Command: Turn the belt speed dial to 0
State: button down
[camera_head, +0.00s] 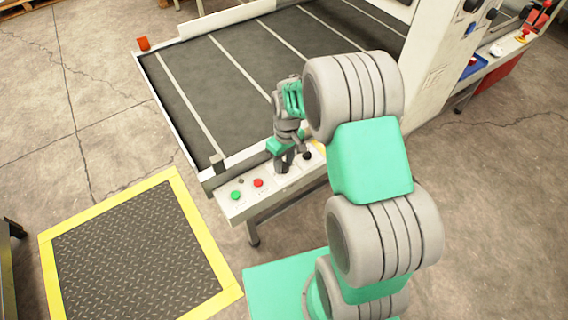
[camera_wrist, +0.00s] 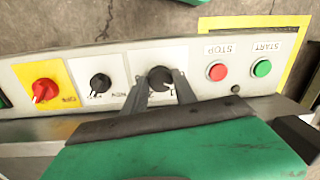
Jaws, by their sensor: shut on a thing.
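A black dial (camera_wrist: 160,76) sits on a white label plate on the control panel, in the wrist view between another black dial and the red stop button. My gripper (camera_wrist: 160,86) is shut on this dial, with one finger on each side of it. The dial's pointer and most of its scale are hidden by the fingers, so I cannot read its setting. In the head view my gripper (camera_head: 283,164) reaches down onto the panel, and the held dial is hidden there.
The panel (camera_head: 226,208) also carries a green start button (camera_wrist: 262,67), a red stop button (camera_wrist: 217,71), a second black dial (camera_wrist: 100,83) and a red switch on yellow (camera_wrist: 44,90). A dark conveyor belt (camera_head: 200,90) lies behind it. A yellow-edged floor mat (camera_head: 130,250) is at left.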

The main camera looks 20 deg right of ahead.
aim_at(284, 164)
jog(key=n, duration=0.4)
jog(key=shift+n+b, duration=0.4)
dwell(0.4)
jog(key=c, duration=1)
grip_release()
jog(key=r, duration=0.8)
jog(key=shift+w+d, duration=0.1)
jog(key=shift+w, duration=0.1)
jog(key=shift+f, duration=0.1)
